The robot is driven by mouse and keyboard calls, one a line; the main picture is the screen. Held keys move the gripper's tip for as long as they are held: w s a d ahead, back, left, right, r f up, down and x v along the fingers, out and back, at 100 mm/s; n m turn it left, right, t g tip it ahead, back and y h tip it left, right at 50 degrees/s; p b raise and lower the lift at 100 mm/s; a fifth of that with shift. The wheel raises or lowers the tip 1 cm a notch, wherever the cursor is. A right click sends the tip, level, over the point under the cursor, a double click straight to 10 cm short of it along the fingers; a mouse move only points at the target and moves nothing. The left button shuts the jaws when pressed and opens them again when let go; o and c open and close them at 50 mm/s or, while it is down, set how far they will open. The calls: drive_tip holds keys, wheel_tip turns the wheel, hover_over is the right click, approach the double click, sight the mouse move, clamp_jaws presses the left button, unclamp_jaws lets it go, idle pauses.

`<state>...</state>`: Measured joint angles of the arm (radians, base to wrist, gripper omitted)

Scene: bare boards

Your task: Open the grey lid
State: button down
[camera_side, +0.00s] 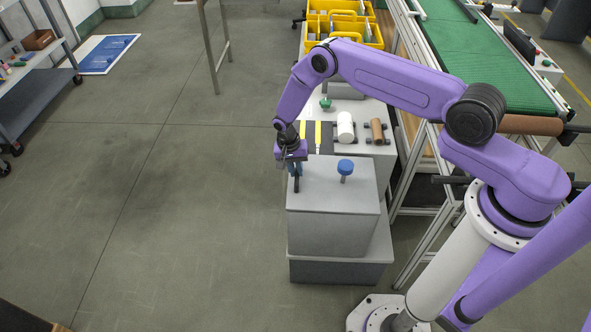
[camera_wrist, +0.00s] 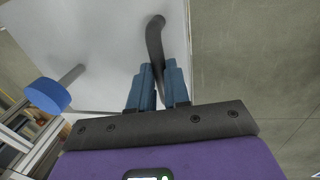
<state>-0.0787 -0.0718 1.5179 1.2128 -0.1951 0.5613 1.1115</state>
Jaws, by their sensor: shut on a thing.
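The grey lid (camera_side: 325,197) is the flat top of a grey box (camera_side: 330,235), and it looks level. A dark, curved handle (camera_wrist: 156,40) stands up from the lid near its left edge; in the side view the handle (camera_side: 296,185) is partly hidden by my gripper (camera_side: 296,170). In the wrist view my gripper (camera_wrist: 159,75) has its two blue fingers on either side of the handle, shut on it. A blue round knob (camera_side: 345,166) on a grey stem stands on the lid to the right; it also shows in the wrist view (camera_wrist: 48,95).
Behind the box, a light bench top holds a white cylinder (camera_side: 345,127), a brown cylinder (camera_side: 377,131) and a green knob (camera_side: 325,103). Yellow bins (camera_side: 345,22) stand farther back. A green conveyor (camera_side: 480,60) runs along the right.

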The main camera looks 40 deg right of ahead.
drive_tip(key=shift+s+d+r, duration=0.1)
drive_tip(key=shift+d+r, duration=0.05)
drive_tip(key=shift+r, duration=0.55)
drive_tip(key=s+d+r, duration=0.4)
drive_tip(key=r, duration=0.3)
drive_tip(key=s+d+r, duration=0.4)
drive_tip(key=r, duration=0.4)
drive_tip(key=s+d+r, duration=0.2)
drive_tip(key=s+d, duration=0.4)
drive_tip(key=s, duration=0.1)
drive_tip(key=s+d+r+y, duration=0.1)
drive_tip(key=s+d+r, duration=0.1)
drive_tip(key=s+d, duration=0.4)
drive_tip(key=shift+s+d+r+t, duration=0.25)
drive_tip(key=shift+s+d+t, duration=0.15)
drive_tip(key=shift+d, duration=0.2)
drive_tip(key=c, duration=1.1)
unclamp_jaws()
drive_tip(key=shift+c, duration=0.2)
drive_tip(key=shift+o, duration=0.2)
drive_tip(key=shift+w, duration=0.1)
